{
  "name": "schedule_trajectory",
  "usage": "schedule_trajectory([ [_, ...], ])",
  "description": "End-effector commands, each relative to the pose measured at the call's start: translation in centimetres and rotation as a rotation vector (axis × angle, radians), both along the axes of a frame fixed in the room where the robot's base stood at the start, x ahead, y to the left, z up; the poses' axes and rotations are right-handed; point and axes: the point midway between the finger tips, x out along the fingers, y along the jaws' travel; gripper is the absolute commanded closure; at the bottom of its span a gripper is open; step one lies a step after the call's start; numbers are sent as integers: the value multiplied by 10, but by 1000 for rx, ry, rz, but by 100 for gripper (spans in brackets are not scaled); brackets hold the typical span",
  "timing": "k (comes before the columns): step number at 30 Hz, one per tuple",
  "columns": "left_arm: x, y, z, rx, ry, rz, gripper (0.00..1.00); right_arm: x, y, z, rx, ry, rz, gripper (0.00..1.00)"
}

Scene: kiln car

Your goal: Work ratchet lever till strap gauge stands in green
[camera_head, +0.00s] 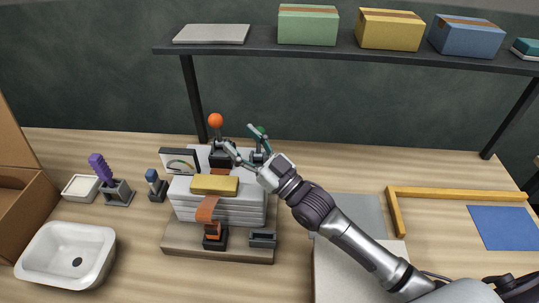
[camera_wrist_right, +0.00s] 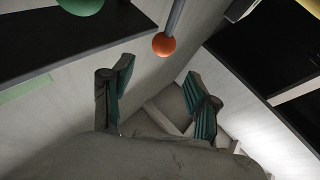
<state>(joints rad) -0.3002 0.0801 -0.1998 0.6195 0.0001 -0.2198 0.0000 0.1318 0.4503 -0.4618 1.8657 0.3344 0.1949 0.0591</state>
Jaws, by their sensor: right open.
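A stack of pale boards (camera_head: 215,205) stands on a wooden base (camera_head: 188,245). Behind the stack, a lever with an orange knob (camera_head: 216,121) stands upright; the right wrist view shows this orange ball (camera_wrist_right: 164,45) on a grey rod. My right gripper (camera_head: 238,138) is open beside the lever, at its right. Its fingers (camera_wrist_right: 160,85) are apart, with the knob beyond them and nothing between. My left gripper is out of view.
A shelf (camera_head: 260,48) with boxes hangs above. A white basin (camera_head: 66,254) and a purple-handled brush (camera_head: 101,169) are at left. A wooden frame (camera_head: 455,193) is at right.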

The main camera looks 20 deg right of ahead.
Motion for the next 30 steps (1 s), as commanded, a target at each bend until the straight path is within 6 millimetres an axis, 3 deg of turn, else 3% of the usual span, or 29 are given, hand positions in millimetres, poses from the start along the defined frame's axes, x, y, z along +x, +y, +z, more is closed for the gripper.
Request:
schedule_trajectory([
  [3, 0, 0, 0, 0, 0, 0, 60, -25, -16, -2, -2, 4, 1, 40],
  [10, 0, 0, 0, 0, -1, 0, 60, -58, -37, -1, -1, 2, 1, 40],
  [23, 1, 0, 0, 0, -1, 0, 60, -69, -45, 1, 1, -1, 0, 40],
  [27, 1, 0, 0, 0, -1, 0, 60, -61, -47, 0, 26, 30, -4, 60],
  [30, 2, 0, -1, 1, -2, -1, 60, -30, -58, -5, 133, 159, -11, 77],
])
